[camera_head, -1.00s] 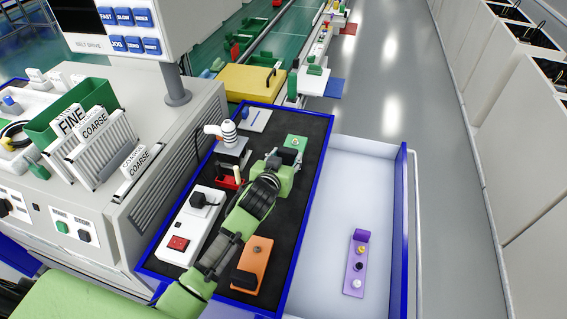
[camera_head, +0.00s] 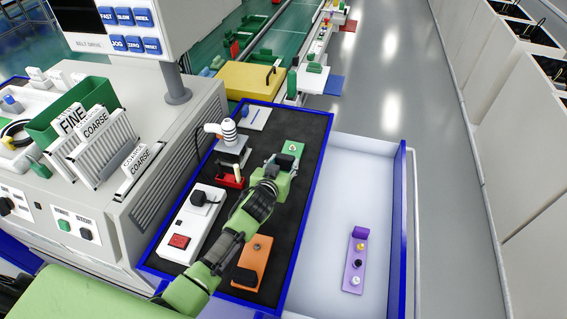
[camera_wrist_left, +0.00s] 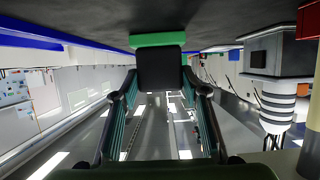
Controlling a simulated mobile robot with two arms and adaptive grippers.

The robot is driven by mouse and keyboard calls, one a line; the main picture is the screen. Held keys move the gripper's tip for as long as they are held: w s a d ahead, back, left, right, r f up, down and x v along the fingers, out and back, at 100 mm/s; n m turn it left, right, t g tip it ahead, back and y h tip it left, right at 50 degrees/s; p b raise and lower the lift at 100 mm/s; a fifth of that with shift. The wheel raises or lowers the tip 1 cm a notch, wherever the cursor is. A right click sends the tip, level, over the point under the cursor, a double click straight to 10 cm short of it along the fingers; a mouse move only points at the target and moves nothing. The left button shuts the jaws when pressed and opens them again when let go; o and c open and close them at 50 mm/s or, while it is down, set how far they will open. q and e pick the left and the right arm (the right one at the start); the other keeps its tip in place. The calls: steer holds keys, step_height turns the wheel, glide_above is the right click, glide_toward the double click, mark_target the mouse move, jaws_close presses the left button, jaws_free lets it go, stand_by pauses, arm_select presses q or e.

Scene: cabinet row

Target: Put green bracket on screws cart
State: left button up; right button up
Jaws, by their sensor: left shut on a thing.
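The green bracket (camera_head: 294,147) is at the far right part of the black-surfaced tray (camera_head: 282,232). My left gripper (camera_head: 284,161) is at its near end, shut on its dark upright block. In the left wrist view, this dark block (camera_wrist_left: 160,68) lies between the fingertips, with a green strip (camera_wrist_left: 158,40) of the bracket beyond it. I cannot tell whether the bracket touches the black surface. A white-floored cart (camera_head: 345,205) with blue edges stands right of the tray; I cannot tell which is the screws cart. My right gripper is not in view.
A purple bracket (camera_head: 355,262) with small screws lies on the white floor, which is otherwise clear. An orange bracket (camera_head: 254,261), a white box with a red switch (camera_head: 187,232) and a red holder (camera_head: 231,181) stand near my left arm. The aisle at right is free.

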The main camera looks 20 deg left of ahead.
arm_select(q)
steer(key=o, duration=1.6)
steer(key=shift+f, duration=0.1)
steer(key=shift+s+r, duration=0.1)
steer(key=shift+r, duration=0.15)
steer(key=shift+b+v, duration=0.3)
steer(key=shift+v, duration=5.65)
